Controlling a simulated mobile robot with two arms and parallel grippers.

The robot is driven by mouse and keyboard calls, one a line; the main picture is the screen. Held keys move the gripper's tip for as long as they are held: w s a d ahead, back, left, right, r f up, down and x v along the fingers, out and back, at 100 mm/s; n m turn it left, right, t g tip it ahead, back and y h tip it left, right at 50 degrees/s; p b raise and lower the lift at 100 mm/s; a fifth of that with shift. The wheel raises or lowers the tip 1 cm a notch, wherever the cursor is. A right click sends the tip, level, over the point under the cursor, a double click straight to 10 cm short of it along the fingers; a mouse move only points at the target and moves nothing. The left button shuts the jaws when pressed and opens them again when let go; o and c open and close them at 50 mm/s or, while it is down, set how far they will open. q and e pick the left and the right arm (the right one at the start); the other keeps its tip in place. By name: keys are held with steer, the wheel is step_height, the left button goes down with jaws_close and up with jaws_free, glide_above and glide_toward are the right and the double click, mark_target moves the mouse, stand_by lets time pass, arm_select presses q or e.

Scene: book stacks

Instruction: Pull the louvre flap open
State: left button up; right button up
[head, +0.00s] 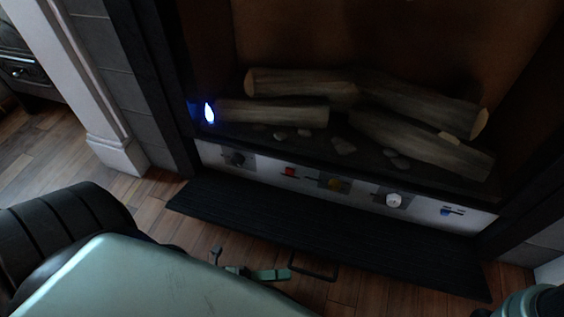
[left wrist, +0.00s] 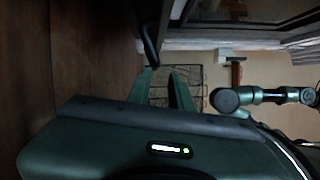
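The louvre flap (head: 330,235) is a long black ribbed panel below the fireplace opening. It lies swung down and outward, with the control strip above it uncovered. Its black bar handle (head: 314,274) sticks out from the front edge and also shows in the left wrist view (left wrist: 150,40). My left gripper (head: 256,270) is just left of the handle, low over the floor. In the left wrist view its two green fingers (left wrist: 162,72) stand apart with nothing clearly between them, and the handle's end is close to one fingertip. My right gripper is out of view.
The control strip (head: 338,184) carries several knobs and switches. Logs (head: 420,145) and a small blue flame (head: 209,112) are in the fireplace above. A white pillar base (head: 116,156) stands at the left. Wooden floor (head: 150,195) is free before the flap.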

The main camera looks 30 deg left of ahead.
arm_select(q)
steer(key=shift+w+f+b+v, duration=0.15)
steer(key=shift+b+v, duration=0.25)
steer(key=shift+v, duration=1.05)
steer(key=shift+f+b+v, duration=0.3)
steer(key=shift+b+v, duration=0.05)
steer(key=shift+v, duration=1.05)
steer(key=shift+w+f+b+v, duration=0.15)
steer(key=shift+b+v, duration=0.25)
steer(key=shift+v, duration=1.05)
steer(key=shift+a, duration=0.1)
steer(key=shift+o, duration=1.3)
